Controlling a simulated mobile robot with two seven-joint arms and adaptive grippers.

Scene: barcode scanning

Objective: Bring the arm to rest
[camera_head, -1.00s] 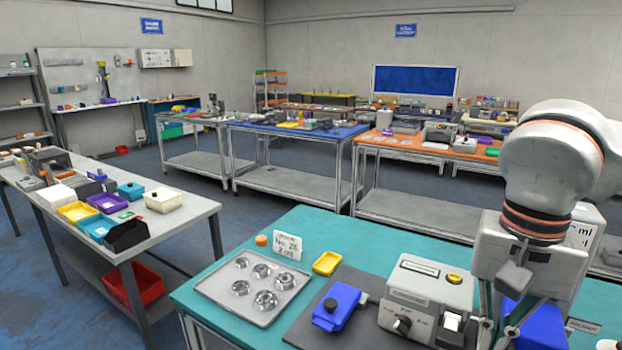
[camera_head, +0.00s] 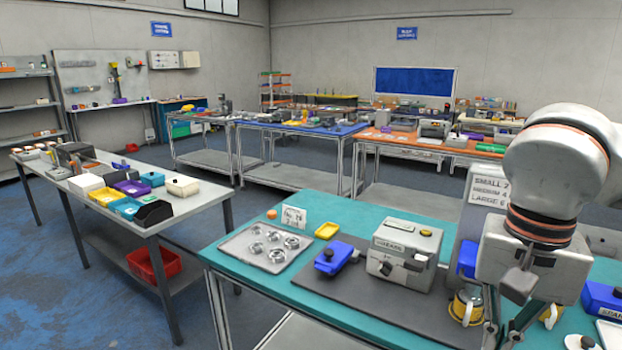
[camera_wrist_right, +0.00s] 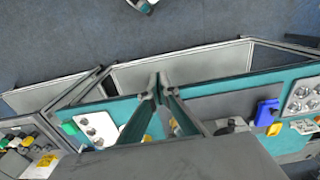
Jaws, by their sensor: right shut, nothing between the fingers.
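My right arm (camera_head: 545,190) comes in at the right of the head view, and its gripper (camera_head: 508,342) points down in front of the teal table (camera_head: 240,256). The fingers run to the picture's lower edge. In the right wrist view the two fingers (camera_wrist_right: 160,82) lean together at their tips, with nothing held between them. The teal table edge lies beneath or beyond them there; I cannot tell the gap. My left gripper shows in neither view.
The teal table bears a metal tray (camera_head: 237,247), a blue device (camera_head: 333,259), a grey machine (camera_head: 402,252) and a sign (camera_head: 487,188). A grey table (camera_head: 190,208) stands at left with several bins. The blue floor (camera_head: 75,285) is clear at lower left.

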